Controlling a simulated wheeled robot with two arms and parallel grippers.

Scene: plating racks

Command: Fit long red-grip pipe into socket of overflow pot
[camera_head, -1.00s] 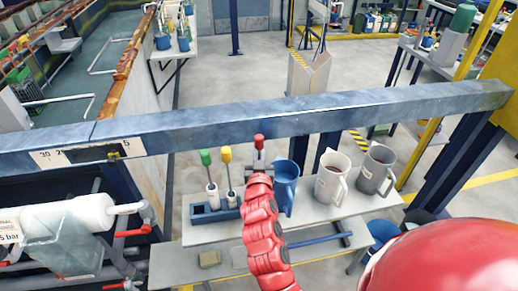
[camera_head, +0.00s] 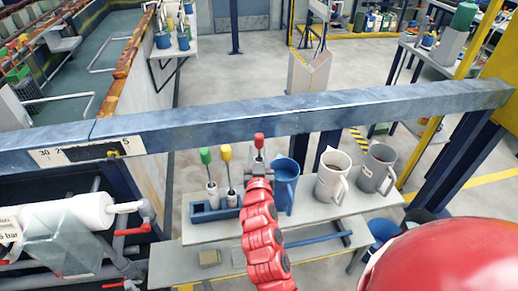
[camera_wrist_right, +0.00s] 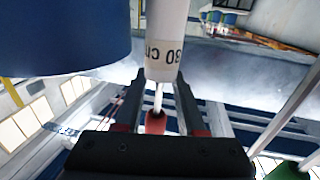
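The red-grip pipe (camera_head: 259,140) stands upright between the blue rack and the blue pot. Its white tube with "30 cm" lettering (camera_wrist_right: 165,45), thin stem and red grip (camera_wrist_right: 156,122) show in the right wrist view. My right gripper (camera_head: 258,166) is at the pipe below the red grip. Its fingers (camera_wrist_right: 158,85) flank the tube's end and appear shut on it. The blue pot (camera_head: 287,184) is just right of the gripper, and close at upper left in the wrist view (camera_wrist_right: 60,35). No label tells which pot is the overflow pot. The pipe's lower end is hidden. My left gripper is out of view.
A blue rack (camera_head: 202,217) holds a green-grip pipe (camera_head: 206,156) and a yellow-grip pipe (camera_head: 226,153). A white jug (camera_head: 329,183) and a grey jug (camera_head: 372,175) stand right of the blue pot. A blue-grey beam (camera_head: 300,118) crosses in front.

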